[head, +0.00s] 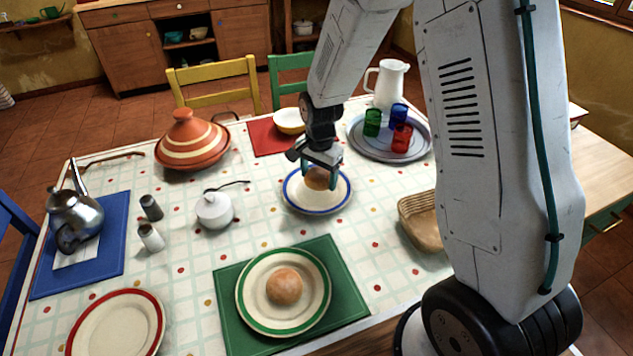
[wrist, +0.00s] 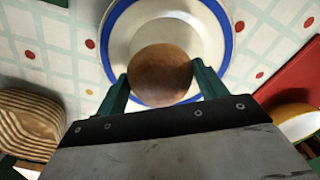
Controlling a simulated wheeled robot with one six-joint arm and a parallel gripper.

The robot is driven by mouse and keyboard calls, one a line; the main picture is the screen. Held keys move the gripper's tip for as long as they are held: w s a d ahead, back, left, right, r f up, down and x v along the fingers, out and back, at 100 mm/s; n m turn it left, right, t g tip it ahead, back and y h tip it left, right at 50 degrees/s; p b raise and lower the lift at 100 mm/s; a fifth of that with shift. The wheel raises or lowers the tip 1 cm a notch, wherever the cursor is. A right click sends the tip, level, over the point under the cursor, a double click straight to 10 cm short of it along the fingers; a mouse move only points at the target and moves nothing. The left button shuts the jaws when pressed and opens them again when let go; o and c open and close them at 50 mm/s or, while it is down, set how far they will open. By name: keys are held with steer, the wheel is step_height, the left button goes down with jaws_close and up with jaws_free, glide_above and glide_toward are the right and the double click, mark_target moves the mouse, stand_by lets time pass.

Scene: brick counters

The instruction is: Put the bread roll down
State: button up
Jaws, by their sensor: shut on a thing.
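My gripper (head: 319,177) is shut on a brown bread roll (head: 317,179), over the blue-rimmed white plate (head: 300,200) in the middle of the table. In the wrist view the roll (wrist: 160,75) sits between the two green fingers of my gripper (wrist: 162,85), with the plate (wrist: 214,20) behind it. I cannot tell whether the roll touches the plate. A second bread roll (head: 285,286) rests on a green-rimmed plate (head: 247,292) on a green mat (head: 345,290) near the front.
A bread basket (head: 420,218) stands right of the blue-rimmed plate. Behind are a tray (head: 375,152) with coloured cups, a white pitcher (head: 388,85) and a bowl (head: 289,122) on a red mat. A white sugar bowl (head: 214,210) and a tagine (head: 192,142) stand left.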

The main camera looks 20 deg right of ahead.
mark_target(317, 182)
steer(key=shift+w, duration=0.65)
steer(key=shift+s+f, duration=0.1)
steer(key=shift+f, duration=1.7)
steer(key=shift+f, duration=0.15)
steer(key=o, duration=1)
steer(key=shift+c, duration=0.2)
